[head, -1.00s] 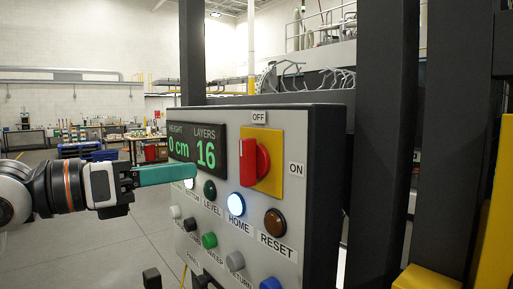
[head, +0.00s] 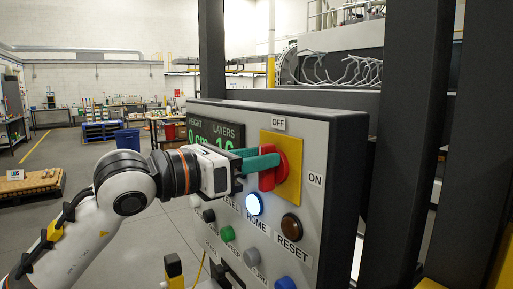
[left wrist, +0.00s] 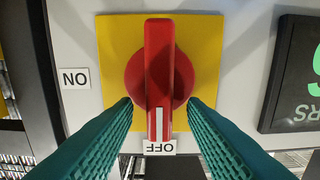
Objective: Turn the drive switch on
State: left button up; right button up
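The drive switch is a red rotary knob with a bar handle (head: 290,152) on a yellow plate (head: 293,190), on the front of a grey control panel. In the left wrist view, where the labels appear upside down, the red handle (left wrist: 158,65) stands upright and its white mark points at the OFF label (left wrist: 158,147). The ON label (left wrist: 75,78) is to its left there. My left gripper (head: 262,164) is open at the switch, its teal fingers (left wrist: 160,125) on either side of the handle's marked end. Contact cannot be told. My right gripper is not in view.
The panel (head: 343,130) also carries a display (head: 215,131), a lit HOME button (head: 253,204), a brown RESET button (head: 291,227) and several other buttons below the switch. Dark posts (head: 411,150) stand to the right. Open floor lies to the left.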

pick_arm(q)
jog(key=shift+w+d, duration=0.1)
jog(key=shift+d, duration=0.05)
grip_shut()
jog(key=shift+s+d+f+m+b, duration=0.25)
jog(key=shift+f+m+b, duration=0.1)
jog(key=shift+m+b, duration=2.45)
jog(key=shift+s+d+f+m+b, duration=0.15)
jog(key=shift+s+f+m+b, duration=0.2)
jog(key=shift+m+b, duration=2.4)
jog(key=shift+s+d+f+m+b, duration=0.2)
jog(key=shift+f+m+b, duration=0.15)
jog(key=shift+m+b, duration=2.45)
jog(key=shift+m+p, duration=0.7)
jog(key=shift+m, duration=0.05)
grip_release()
